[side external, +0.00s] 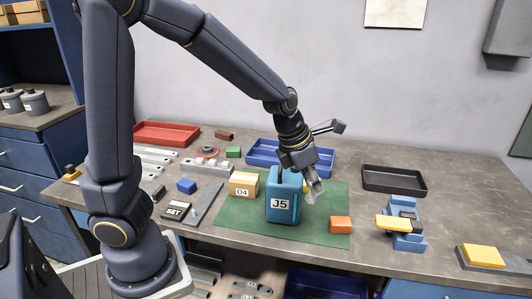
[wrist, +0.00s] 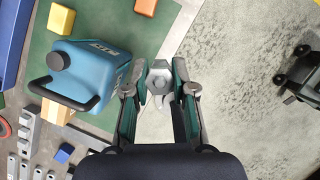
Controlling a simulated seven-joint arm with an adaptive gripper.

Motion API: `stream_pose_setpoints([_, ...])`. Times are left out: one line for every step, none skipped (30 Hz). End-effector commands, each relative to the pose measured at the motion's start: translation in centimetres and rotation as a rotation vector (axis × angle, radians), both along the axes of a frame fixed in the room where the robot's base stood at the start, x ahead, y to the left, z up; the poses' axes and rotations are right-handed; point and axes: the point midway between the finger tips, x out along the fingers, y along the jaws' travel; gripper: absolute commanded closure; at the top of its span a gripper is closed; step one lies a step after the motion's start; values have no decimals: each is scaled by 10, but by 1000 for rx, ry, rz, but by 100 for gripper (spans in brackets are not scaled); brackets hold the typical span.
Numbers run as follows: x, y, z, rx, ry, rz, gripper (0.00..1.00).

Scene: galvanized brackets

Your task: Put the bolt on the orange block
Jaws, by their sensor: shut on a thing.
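My gripper (side external: 312,196) hangs over the green mat, just right of the blue canister in the side view. In the wrist view my gripper (wrist: 159,88) has its two fingers closed on a grey metal bolt (wrist: 158,76), with its head showing between the fingertips. The bolt is hard to make out in the side view. The orange block (side external: 340,225) lies on the mat's front right, apart from my gripper and with a bare top. It also shows at the top edge of the wrist view (wrist: 145,6).
The blue canister (side external: 283,205) marked J5 stands close beside my gripper. A D4 box (side external: 243,185) is left of it. A yellow block (wrist: 61,18) lies on the mat (side external: 240,222). A blue tray (side external: 262,150), black tray (side external: 393,180) and blue clamp-like stand (side external: 407,238) surround the mat.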

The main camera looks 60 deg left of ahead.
Motion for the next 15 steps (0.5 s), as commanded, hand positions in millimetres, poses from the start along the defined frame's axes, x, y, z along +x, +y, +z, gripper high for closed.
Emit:
stream_pose_setpoints([13, 1, -7, 6, 4, 5, 100])
stream_pose_setpoints([21, 1, -11, 5, 4, 6, 100])
stream_pose_setpoints([33, 0, -16, 5, 4, 5, 100])
stream_pose_setpoints([41, 0, -20, 6, 4, 5, 100])
stream_pose_setpoints([49, -1, -24, 4, 4, 3, 100])
stream_pose_setpoints([60, -1, -28, 5, 3, 4, 100])
stream_pose_setpoints([69, -2, -32, 4, 3, 2, 100])
stream_pose_setpoints([76, -2, -36, 4, 3, 2, 100])
stream_pose_setpoints([82, -3, -46, 3, 6, 3, 100])
stream_pose_setpoints([87, -3, -53, 3, 6, 3, 100])
stream_pose_setpoints([92, -3, -59, 2, 5, 4, 100])
stream_pose_setpoints([98, -4, -65, 2, 5, 1, 100])
stream_pose_setpoints([102, -4, -70, 1, 3, 1, 100])
stream_pose_setpoints([105, -5, -74, 1, 3, 1, 100])
stream_pose_setpoints([110, -6, -78, 1, 1, 0, 100])
